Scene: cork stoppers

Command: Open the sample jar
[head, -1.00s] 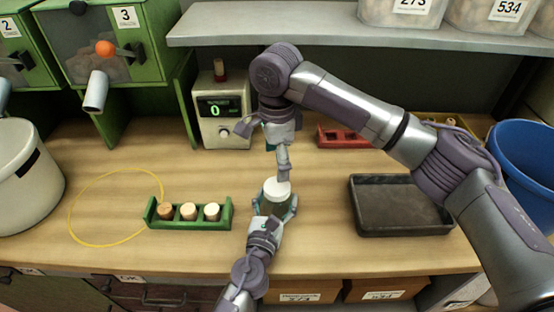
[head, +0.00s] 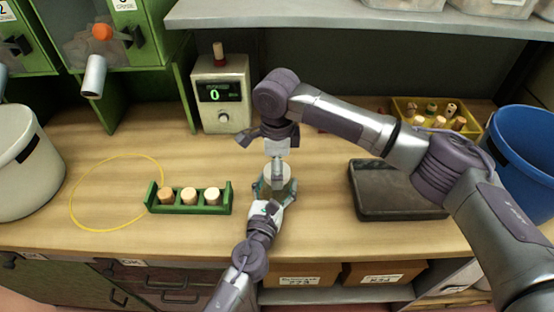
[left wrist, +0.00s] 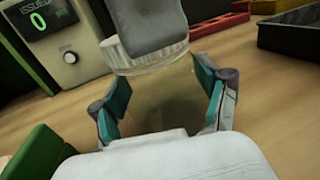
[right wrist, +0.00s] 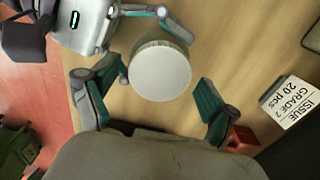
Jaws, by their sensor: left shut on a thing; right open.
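The sample jar (head: 291,187) stands on the wooden bench, a clear jar with a white ribbed lid (right wrist: 160,72). My left gripper (head: 272,203) holds the jar's body from the front. Its teal-padded fingers flank the glass (left wrist: 165,105) below the lid in the left wrist view. My right gripper (head: 278,182) points down from above and hides part of the lid in the head view. In the right wrist view, the lid lies between and beyond the spread fingers of my right gripper (right wrist: 150,108); I see no finger touching it. The lid is on the jar.
A green rack (head: 190,209) with three corks stands left of the jar. A dark tray (head: 395,205) lies to the right, and a counter box (head: 222,95) reading 0 stands behind. A yellow crate (head: 405,106) and blue bin (head: 525,150) are farther right. A yellow ring (head: 75,205) marks bench at left.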

